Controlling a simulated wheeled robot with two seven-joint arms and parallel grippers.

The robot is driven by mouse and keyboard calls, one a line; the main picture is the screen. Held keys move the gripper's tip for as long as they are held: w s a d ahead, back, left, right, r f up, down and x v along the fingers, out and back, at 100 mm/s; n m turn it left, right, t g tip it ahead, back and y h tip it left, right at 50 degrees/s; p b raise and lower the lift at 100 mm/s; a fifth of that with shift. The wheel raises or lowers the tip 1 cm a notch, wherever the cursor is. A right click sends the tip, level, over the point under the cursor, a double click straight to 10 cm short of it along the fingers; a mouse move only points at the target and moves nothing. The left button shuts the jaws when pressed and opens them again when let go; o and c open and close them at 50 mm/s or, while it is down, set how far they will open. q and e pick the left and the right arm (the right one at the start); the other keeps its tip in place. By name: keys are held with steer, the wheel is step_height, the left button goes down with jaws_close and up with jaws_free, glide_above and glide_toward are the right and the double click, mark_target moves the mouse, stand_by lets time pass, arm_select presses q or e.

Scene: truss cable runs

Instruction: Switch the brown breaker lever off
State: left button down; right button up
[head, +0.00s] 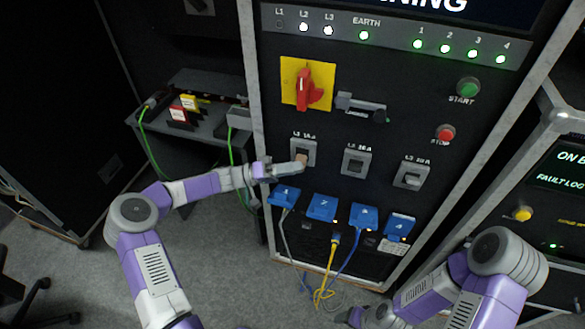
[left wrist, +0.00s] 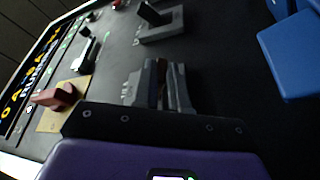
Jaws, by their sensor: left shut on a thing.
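The brown breaker lever (head: 303,158) is in the leftmost of three breaker frames on the dark panel, under a label that seems to read L1 16A. My left gripper (head: 297,164) reaches in from the left and is shut on this lever. In the left wrist view, a brown strip of the lever (left wrist: 161,78) shows between the two grey fingers of the gripper (left wrist: 162,86); the rest of it is hidden. My right gripper (head: 362,318) is low at the bottom edge, away from the panel, and its fingers are not clear.
Two more breakers, the middle one (head: 355,163) and the right one (head: 412,174), sit beside it. A red rotary switch (head: 311,88) on a yellow plate is above. Blue sockets (head: 322,207) with cables are close below. Green (head: 467,87) and red (head: 445,134) buttons are at right.

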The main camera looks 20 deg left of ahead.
arm_select(q)
steer(key=c, duration=1.4)
jaws_free()
steer(key=shift+d, duration=0.25)
steer(key=shift+c, duration=0.2)
steer(key=shift+a, duration=0.1)
steer(key=p+v, duration=0.1)
steer(key=v, duration=0.6)
steer(key=shift+a, duration=0.2)
steer(key=shift+s+f, duration=0.15)
